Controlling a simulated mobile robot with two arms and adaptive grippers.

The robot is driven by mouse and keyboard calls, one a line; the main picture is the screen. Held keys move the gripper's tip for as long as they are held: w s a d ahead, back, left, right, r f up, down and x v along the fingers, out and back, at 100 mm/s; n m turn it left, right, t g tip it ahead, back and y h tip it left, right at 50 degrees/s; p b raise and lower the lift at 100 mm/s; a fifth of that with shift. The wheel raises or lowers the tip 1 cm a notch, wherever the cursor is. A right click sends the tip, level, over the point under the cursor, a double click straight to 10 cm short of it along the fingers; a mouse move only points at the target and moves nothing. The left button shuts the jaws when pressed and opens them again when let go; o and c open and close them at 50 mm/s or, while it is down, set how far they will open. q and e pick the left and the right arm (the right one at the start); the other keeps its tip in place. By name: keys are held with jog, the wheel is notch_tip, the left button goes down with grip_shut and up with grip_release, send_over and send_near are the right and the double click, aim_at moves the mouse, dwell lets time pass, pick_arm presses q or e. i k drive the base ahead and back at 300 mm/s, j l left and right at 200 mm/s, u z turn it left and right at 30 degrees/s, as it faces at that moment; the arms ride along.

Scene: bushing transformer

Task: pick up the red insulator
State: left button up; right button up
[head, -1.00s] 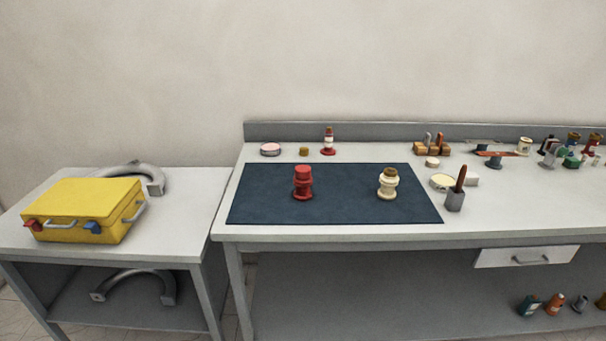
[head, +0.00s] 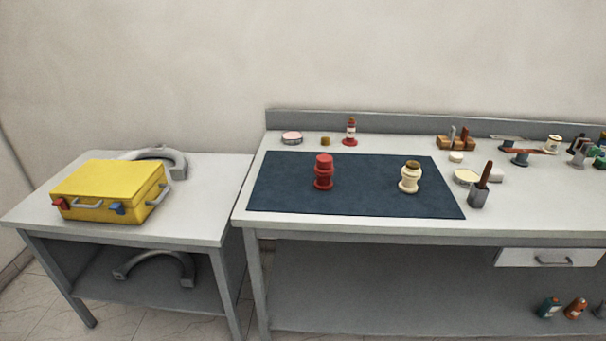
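The red insulator (head: 323,173) stands upright on the left half of a dark blue mat (head: 365,199) on the workbench. It has a ribbed, stepped body. A cream insulator (head: 410,178) with a brownish top stands on the same mat, to the right of the red one. Neither of my grippers is in the head view, and nothing touches the red insulator.
A yellow case (head: 108,192) sits on a lower side table (head: 205,222) at left. A red-and-white bottle (head: 350,133) and small tins stand behind the mat. The mat's front is clear.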

aim_at(323, 182)
jog(key=i+l+u, duration=0.15)
jog(key=l+u, duration=0.3)
jog(key=i+l+u, duration=0.15)
jog(key=l+u, duration=0.15)
jog(key=u, duration=0.15)
jog(key=l+u, duration=0.45)
